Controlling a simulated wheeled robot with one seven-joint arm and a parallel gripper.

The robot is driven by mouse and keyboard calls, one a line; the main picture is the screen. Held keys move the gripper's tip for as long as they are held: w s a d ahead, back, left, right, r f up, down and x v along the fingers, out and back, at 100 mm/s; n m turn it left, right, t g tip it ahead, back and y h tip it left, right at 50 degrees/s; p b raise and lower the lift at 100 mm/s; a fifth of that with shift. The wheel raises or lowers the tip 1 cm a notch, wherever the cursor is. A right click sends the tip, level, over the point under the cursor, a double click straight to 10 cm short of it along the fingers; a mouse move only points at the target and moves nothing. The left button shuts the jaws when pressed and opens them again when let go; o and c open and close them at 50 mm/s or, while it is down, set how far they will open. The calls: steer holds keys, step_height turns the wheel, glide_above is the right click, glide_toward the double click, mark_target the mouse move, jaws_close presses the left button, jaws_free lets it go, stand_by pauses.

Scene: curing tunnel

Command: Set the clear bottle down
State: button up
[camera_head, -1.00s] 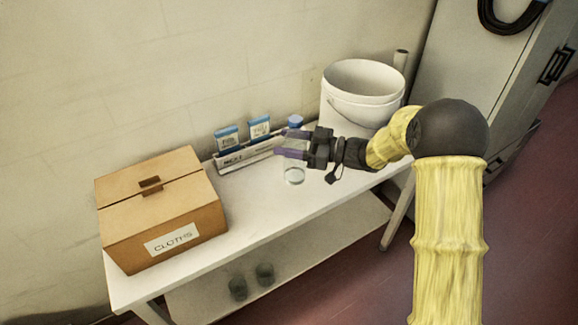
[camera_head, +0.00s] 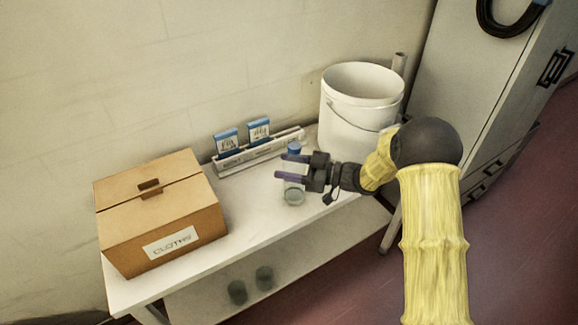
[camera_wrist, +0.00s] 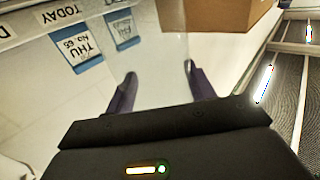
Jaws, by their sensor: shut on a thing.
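The clear bottle (camera_head: 293,193) has a blue cap and stands upright in my gripper over the white table (camera_head: 252,205), near its front edge. My gripper (camera_head: 293,168) is shut on the bottle from the right, with its purple fingers around the middle. In the wrist view the two fingers (camera_wrist: 160,85) stand apart with the see-through bottle hard to make out between them. The bottle's base looks at or close to the table top; I cannot tell whether it touches.
A cardboard box marked CLOTHS (camera_head: 160,215) stands at the table's left end. A rack with blue-topped cards (camera_head: 262,150) lies along the wall. A white bucket (camera_head: 360,105) stands behind my arm. The table between box and bottle is clear.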

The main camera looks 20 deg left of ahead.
steer(key=o, duration=1.2)
steer(key=d, duration=0.8)
steer(key=w+d, duration=0.1)
steer(key=d, duration=0.3)
